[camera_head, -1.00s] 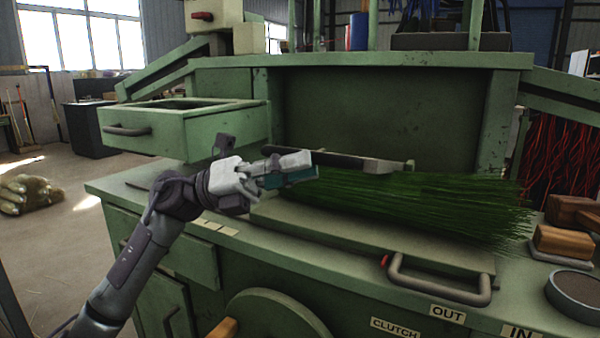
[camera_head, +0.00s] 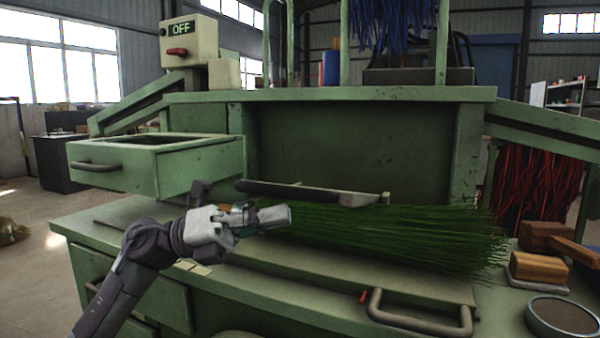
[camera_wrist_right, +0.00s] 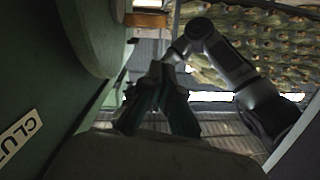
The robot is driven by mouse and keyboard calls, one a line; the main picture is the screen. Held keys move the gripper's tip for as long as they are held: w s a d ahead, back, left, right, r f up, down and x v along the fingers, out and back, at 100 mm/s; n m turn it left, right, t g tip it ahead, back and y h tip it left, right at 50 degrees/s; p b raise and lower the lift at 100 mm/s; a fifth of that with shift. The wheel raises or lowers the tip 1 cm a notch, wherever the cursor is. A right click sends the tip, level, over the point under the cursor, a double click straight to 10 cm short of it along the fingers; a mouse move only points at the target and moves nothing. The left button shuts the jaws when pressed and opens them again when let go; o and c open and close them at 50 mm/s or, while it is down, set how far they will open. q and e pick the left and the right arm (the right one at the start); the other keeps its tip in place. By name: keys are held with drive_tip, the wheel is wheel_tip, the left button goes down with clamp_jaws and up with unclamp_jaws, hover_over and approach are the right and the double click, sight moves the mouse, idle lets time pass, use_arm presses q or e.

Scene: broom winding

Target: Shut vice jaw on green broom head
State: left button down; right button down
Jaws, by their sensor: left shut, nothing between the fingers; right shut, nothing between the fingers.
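The green broom head (camera_head: 400,237) lies on the bench top with its bristles fanning to the right. A long bar with a dark handle (camera_head: 290,190) and a metal right end (camera_head: 362,200) lies along its back edge; I cannot tell whether this is the vice jaw. My left gripper (camera_head: 286,217) is shut and empty at the left end of the bristles, in front of the bar. It hides the broom head's left end, and contact is unclear. My right gripper (camera_wrist_right: 162,75) is shut in the right wrist view, below the bench front, and is out of the head view.
A U-shaped grey handle (camera_head: 420,322) with a red tip beside it sits at the bench's front edge. An open drawer (camera_head: 160,160) juts out at left. A wooden mallet (camera_head: 550,240), a wooden block (camera_head: 538,267) and a round dish (camera_head: 562,318) stand at right.

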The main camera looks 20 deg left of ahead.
drive_tip(key=s+d+r+n+g+h, duration=0.2)
drive_tip(key=s+r+n+g+h, duration=0.3)
drive_tip(key=n, duration=0.3)
drive_tip(key=s+d+r+n+g+h, duration=0.2)
drive_tip(key=s+r+n+h, duration=0.3)
drive_tip(key=r+n+h, duration=0.25)
drive_tip(key=w+a+r+m+t+y, duration=0.2)
drive_tip(key=w+r+m+t+y, duration=0.85)
drive_tip(key=w+r, duration=1.3)
drive_tip(key=m+g, duration=0.3)
drive_tip(key=m, duration=0.1)
hover_over(299, 188)
drive_tip(key=w, duration=0.1)
drive_tip(key=shift+a+f+y, duration=0.25)
drive_tip(key=shift+f+y, duration=0.05)
drive_tip(key=shift+f, duration=0.3)
wheel_tip(299, 188, down, 2)
drive_tip(key=shift+s+d+f, duration=0.15)
drive_tip(key=shift+f, duration=0.1)
drive_tip(key=shift+d+f, duration=0.1)
drive_tip(key=shift+f, duration=0.4)
drive_tip(key=shift+s, duration=0.1)
